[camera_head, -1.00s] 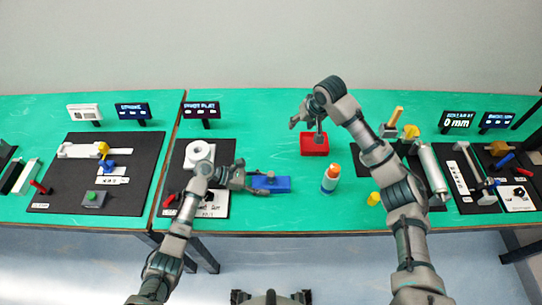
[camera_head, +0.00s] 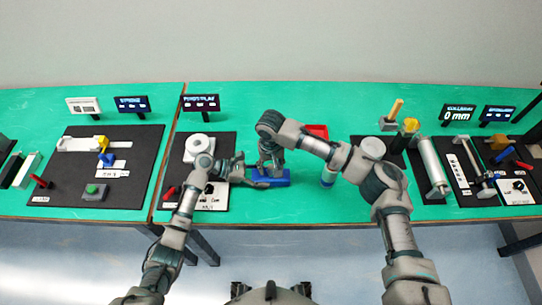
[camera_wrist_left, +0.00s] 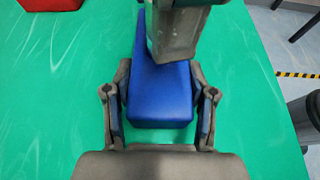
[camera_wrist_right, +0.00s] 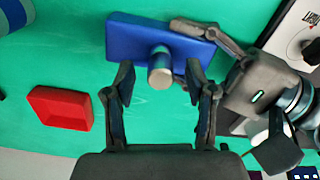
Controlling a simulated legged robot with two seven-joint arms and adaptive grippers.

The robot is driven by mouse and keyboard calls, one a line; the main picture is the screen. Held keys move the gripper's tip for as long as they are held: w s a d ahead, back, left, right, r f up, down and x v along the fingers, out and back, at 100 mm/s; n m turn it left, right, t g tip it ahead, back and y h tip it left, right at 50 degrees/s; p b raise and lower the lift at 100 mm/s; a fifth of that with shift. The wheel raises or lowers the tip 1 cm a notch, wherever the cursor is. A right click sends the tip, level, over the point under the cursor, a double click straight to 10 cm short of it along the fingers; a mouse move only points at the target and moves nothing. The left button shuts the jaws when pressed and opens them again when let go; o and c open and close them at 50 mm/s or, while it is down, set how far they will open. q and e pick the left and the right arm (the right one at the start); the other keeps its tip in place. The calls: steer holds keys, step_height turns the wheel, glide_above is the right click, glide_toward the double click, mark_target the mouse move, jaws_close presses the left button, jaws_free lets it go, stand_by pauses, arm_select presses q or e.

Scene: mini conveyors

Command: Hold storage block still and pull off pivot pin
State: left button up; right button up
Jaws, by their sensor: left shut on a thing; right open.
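The storage block is a blue block (camera_head: 280,181) on the green table, also seen in the left wrist view (camera_wrist_left: 160,88) and the right wrist view (camera_wrist_right: 130,45). My left gripper (camera_head: 257,176) is shut on it, one finger on each side. The pivot pin is a grey cylinder (camera_wrist_right: 160,70) standing out of the block's top. My right gripper (camera_wrist_right: 158,85) is open above the block, with its fingers on either side of the pin and apart from it. In the head view my right gripper (camera_head: 271,168) hides the pin.
A red tray (camera_wrist_right: 62,107) stands on the table behind the block; it is partly hidden in the head view (camera_head: 317,131). A black board with a white roll (camera_head: 197,147) lies to the left.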

arm_select(q)
steer(key=shift+a+f, duration=0.1)
steer(key=shift+f, duration=0.05)
arm_select(e)
steer(key=shift+f, duration=1.5)
jaws_close()
steer(key=shift+r, duration=3.1)
arm_select(q)
steer(key=o, duration=1.3)
arm_select(e)
steer(key=shift+w, duration=0.1)
